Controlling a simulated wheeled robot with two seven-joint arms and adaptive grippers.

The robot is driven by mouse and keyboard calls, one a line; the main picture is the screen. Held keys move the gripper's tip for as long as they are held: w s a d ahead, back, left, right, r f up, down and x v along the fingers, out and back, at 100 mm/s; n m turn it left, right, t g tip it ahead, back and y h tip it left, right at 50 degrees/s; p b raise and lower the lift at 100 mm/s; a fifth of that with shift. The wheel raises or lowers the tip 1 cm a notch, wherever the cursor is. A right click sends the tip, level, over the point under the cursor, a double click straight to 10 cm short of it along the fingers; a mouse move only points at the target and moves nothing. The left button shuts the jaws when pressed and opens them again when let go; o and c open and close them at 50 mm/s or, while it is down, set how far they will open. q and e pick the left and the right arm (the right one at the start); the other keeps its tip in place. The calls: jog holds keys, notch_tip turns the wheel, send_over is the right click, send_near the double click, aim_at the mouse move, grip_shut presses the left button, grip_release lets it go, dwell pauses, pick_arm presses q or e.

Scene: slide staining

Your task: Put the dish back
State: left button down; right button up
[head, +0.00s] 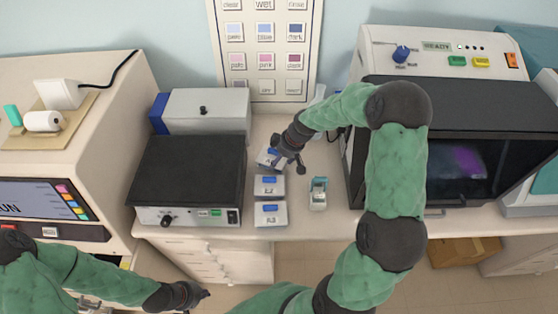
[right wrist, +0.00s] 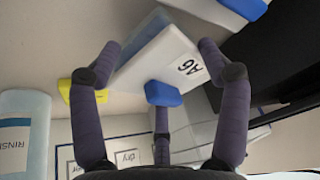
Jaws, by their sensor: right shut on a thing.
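In the head view my right gripper (head: 290,158) is at the back of a row of small white dishes with blue lid knobs. It is shut on the rearmost dish (head: 266,156), which sits turned at an angle and is partly hidden by the fingers.
A black-topped device (head: 188,168) stands left of the dishes. A small clear holder with a teal top (head: 318,193) stands to their right. A large black-windowed machine (head: 450,120) fills the right side. A colour chart (head: 264,50) is behind. The right wrist view shows a rinse bottle (right wrist: 22,128).

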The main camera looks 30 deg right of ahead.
jog(key=shift+w+f, duration=0.1)
jog(key=shift+f, duration=0.75)
jog(key=shift+r, duration=0.1)
jog(key=shift+f+b, duration=0.45)
jog(key=o, duration=1.6)
jog(key=shift+o, duration=0.2)
jog(key=shift+r, duration=0.1)
jog(key=shift+r+p, duration=0.5)
jog(key=shift+p, duration=0.15)
jog(key=v, duration=1.1)
jog(key=shift+s+r+p, duration=0.25)
jog(key=shift+r+p, duration=0.05)
jog(key=shift+p, duration=0.1)
